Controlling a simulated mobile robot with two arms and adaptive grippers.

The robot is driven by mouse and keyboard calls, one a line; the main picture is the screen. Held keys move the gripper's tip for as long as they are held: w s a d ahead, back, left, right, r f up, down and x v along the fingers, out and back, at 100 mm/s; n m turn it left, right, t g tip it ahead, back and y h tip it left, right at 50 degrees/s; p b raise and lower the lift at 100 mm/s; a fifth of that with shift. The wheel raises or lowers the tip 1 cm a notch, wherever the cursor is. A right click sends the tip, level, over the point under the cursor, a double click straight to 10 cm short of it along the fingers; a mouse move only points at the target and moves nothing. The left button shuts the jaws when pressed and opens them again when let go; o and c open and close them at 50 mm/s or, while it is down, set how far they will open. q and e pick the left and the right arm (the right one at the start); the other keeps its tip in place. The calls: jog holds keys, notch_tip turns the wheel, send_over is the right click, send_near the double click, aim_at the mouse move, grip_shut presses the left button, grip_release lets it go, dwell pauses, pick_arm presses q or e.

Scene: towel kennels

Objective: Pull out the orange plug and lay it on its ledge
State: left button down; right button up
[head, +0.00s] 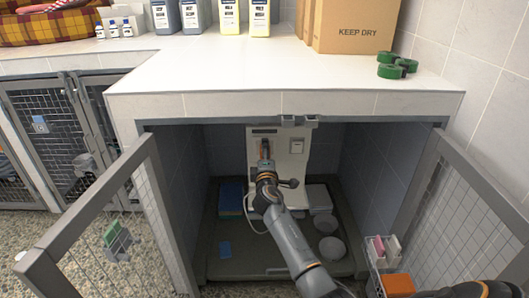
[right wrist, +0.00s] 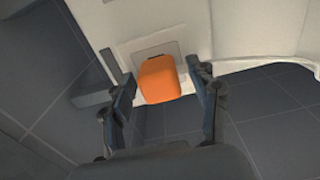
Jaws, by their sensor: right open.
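The orange plug (head: 265,149) sits on the front of a white unit at the back of the open kennel bay. In the right wrist view the orange plug (right wrist: 160,80) stands out from a pale socket plate (right wrist: 172,50). My right gripper (head: 266,171) reaches in just in front of it. In the right wrist view the right gripper (right wrist: 165,88) is open, with a finger on each side of the plug and visible gaps. A dark grey bracket-like block (right wrist: 93,98) is left of the plug; I cannot tell if it is the ledge. My left gripper is out of view.
Open mesh doors (head: 150,210) and (head: 465,215) flank the bay. A grey tray (head: 275,268) on its floor carries bowls (head: 332,248) and a blue stack (head: 231,197). A wire caddy (head: 376,255) hangs at right. The white counter (head: 230,75) is above.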

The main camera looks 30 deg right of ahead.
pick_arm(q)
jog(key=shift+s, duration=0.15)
pick_arm(e)
jog(key=shift+c, duration=0.5)
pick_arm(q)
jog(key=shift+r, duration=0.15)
pick_arm(e)
grip_shut()
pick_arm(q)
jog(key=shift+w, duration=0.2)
pick_arm(e)
jog(key=shift+s, duration=0.1)
